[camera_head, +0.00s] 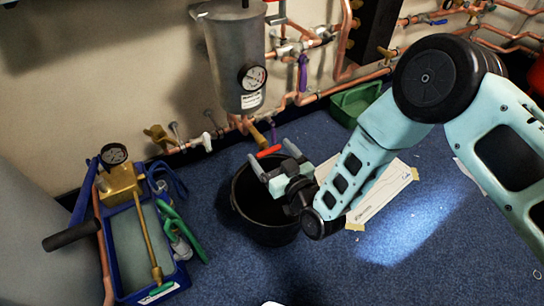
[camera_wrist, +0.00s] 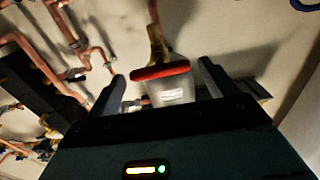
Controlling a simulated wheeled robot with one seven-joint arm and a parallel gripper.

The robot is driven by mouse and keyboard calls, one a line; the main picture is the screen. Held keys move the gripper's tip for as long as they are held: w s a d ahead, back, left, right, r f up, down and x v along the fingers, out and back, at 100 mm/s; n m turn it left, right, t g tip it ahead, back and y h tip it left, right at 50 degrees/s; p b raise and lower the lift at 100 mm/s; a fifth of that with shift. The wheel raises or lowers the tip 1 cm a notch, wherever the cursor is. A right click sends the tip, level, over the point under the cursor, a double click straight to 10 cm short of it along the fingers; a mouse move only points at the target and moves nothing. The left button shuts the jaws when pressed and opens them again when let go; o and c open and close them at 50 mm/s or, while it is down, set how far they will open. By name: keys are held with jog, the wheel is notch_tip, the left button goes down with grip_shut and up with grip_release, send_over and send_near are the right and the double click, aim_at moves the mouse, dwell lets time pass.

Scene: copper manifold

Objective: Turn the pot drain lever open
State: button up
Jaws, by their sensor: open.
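The grey metal pot (camera_head: 228,62) hangs on the wall with a round gauge on its lower front. A brass drain fitting (camera_head: 257,135) slants down from its underside. The red drain lever (camera_head: 268,151) lies at the fitting's lower end. My gripper (camera_head: 273,158) is open at the lever, above the black bucket (camera_head: 243,212). In the wrist view, the red lever (camera_wrist: 160,70) lies crosswise between the two spread fingertips, with a brass part (camera_wrist: 157,46) behind it. I cannot tell whether the fingers touch the lever.
Copper pipes (camera_head: 315,97) with several valves run along the wall. A blue tray (camera_head: 168,292) with a brass gauge pump stands at left. A green tray (camera_head: 350,101) sits by the wall. A white sheet (camera_head: 385,190) is taped to the blue carpet. Open carpet lies in front.

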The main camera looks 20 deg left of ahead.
jog(key=shift+w+a, duration=0.15)
jog(key=shift+a, duration=0.05)
jog(key=c, duration=1)
